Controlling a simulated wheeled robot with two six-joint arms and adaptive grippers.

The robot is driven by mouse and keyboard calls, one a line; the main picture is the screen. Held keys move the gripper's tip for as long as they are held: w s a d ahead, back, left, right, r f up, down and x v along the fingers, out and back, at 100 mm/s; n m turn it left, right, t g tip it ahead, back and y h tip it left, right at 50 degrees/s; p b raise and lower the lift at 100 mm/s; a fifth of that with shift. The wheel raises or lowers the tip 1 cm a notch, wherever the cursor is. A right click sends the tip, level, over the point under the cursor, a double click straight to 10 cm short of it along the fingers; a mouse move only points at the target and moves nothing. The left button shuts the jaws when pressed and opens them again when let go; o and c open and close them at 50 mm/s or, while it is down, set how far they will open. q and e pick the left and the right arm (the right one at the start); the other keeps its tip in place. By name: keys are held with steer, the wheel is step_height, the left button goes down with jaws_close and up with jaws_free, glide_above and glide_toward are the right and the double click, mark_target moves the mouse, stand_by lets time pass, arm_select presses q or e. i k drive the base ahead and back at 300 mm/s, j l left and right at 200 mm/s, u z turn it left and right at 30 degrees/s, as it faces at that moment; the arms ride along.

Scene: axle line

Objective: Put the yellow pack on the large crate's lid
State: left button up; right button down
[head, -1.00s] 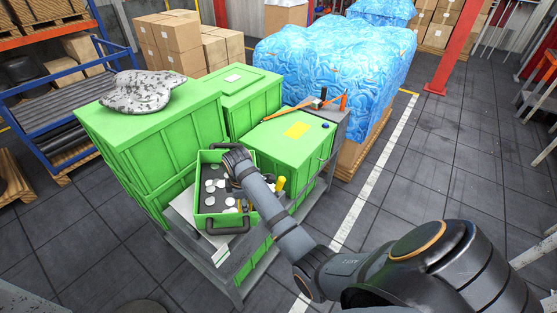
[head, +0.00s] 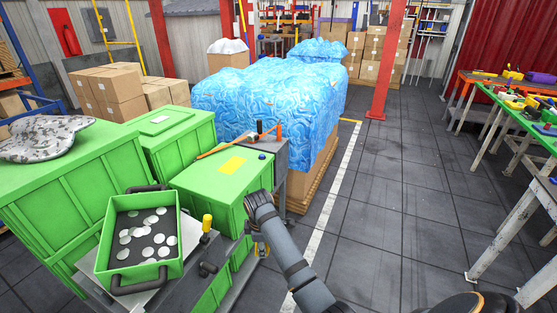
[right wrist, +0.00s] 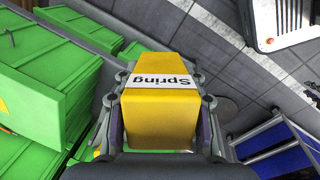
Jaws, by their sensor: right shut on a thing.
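The yellow pack (right wrist: 160,112), a box with a white band reading "Spring", is held between the fingers of my right gripper (right wrist: 160,110) in the right wrist view. In the head view my right gripper (head: 260,240) hangs beside the right side of the small green box, and the pack is mostly hidden there. The large green crate (head: 75,195) stands at the left, its flat lid (head: 110,140) partly covered by a grey camouflage bundle (head: 45,138). My left gripper is not in view.
An open green bin (head: 142,240) with several silver discs stands in front. A smaller green crate (head: 170,130) and a green box with a yellow label (head: 225,185) stand behind. An orange-handled tool (head: 225,145) lies near the box. Blue-wrapped goods (head: 270,105) are at the back.

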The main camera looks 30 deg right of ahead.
mark_target(227, 169)
steer(key=i+l+z, duration=0.2)
steer(key=z, duration=0.25)
steer(key=i+l+z, duration=0.25)
steer(key=z, duration=0.2)
steer(key=i+l+z, duration=0.15)
steer(key=i+z, duration=0.15)
steer(key=z, duration=0.15)
steer(key=i+u, duration=0.25)
steer(key=u, duration=0.15)
steer(key=i+l+u, duration=0.2)
steer(key=u, duration=0.25)
steer(key=i+l+u, duration=0.2)
steer(key=u, duration=0.2)
